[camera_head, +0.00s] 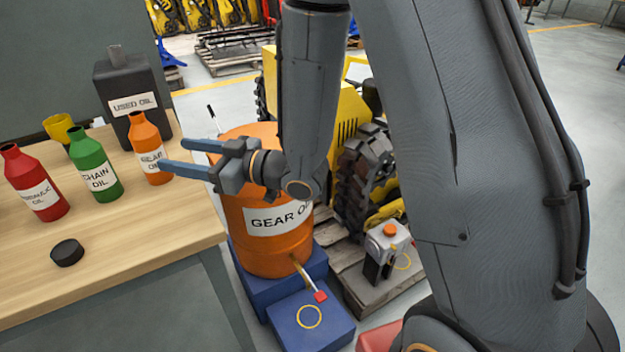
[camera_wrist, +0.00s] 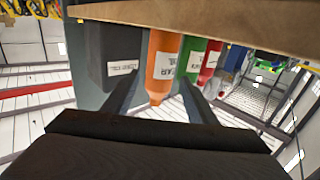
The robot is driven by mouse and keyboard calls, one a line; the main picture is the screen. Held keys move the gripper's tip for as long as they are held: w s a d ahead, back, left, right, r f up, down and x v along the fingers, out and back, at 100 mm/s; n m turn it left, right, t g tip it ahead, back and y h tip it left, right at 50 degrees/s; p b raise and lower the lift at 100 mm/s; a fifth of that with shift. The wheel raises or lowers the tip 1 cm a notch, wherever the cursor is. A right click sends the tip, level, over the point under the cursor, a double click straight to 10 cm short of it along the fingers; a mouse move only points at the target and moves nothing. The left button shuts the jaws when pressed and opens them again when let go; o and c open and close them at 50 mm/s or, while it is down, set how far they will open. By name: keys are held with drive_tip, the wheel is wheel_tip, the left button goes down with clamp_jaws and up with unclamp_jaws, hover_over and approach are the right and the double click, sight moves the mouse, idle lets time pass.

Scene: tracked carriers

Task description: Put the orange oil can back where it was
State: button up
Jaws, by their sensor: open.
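The orange oil can (camera_head: 145,132), labelled gear oil, stands upright on the wooden bench (camera_head: 130,255) near its right side. My gripper (camera_head: 170,154) is open, its two blue-grey fingers pointing left at the can. The lower finger overlaps the can in the head view. The wrist view, which is upside down, shows the orange can (camera_wrist: 162,50) framed between the fingers (camera_wrist: 160,90). I cannot tell whether either finger touches it. Its lower label is partly covered by the finger in the head view.
A green chain oil can (camera_head: 91,160), a red can (camera_head: 30,180), a yellow cup (camera_head: 60,128) and a black used oil container (camera_head: 125,85) stand near. A black disc (camera_head: 67,252) lies in front. An orange drum (camera_head: 270,248) and a blue block (camera_head: 325,335) are right of the bench.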

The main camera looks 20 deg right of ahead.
drive_tip(key=w+d+f+m+t+h, duration=0.1)
drive_tip(key=w+d+f+h, duration=0.15)
drive_tip(key=d, duration=0.25)
drive_tip(key=w+d+f+m+h, duration=0.1)
drive_tip(key=w+d+m+h, duration=0.15)
drive_tip(key=d+h, duration=0.2)
drive_tip(key=s+d+f+m+g+h, duration=0.15)
drive_tip(key=d+h, duration=0.25)
drive_tip(key=d, duration=0.4)
drive_tip(key=s+d+f+m+g+h, duration=0.1)
drive_tip(key=s+d+m+h, duration=0.2)
drive_tip(key=d, duration=0.5)
drive_tip(key=s+d+r+m+g, duration=0.1)
drive_tip(key=s+g, duration=0.3)
drive_tip(key=s, duration=0.6)
drive_tip(key=s+d+m+g+h, duration=0.1)
drive_tip(key=s+d+m+g, duration=0.3)
drive_tip(key=s, duration=0.6)
drive_tip(key=shift+s+r, duration=0.2)
drive_tip(key=shift+r, duration=0.2)
drive_tip(key=shift+n, duration=0.7)
drive_tip(key=a+r+p, duration=0.1)
drive_tip(key=p, duration=0.2)
drive_tip(key=a+r+p, duration=0.1)
drive_tip(key=r+p, duration=0.1)
drive_tip(key=p, duration=0.1)
drive_tip(key=s+a+r+p, duration=0.1)
drive_tip(key=r+p, duration=0.1)
drive_tip(key=p, duration=0.1)
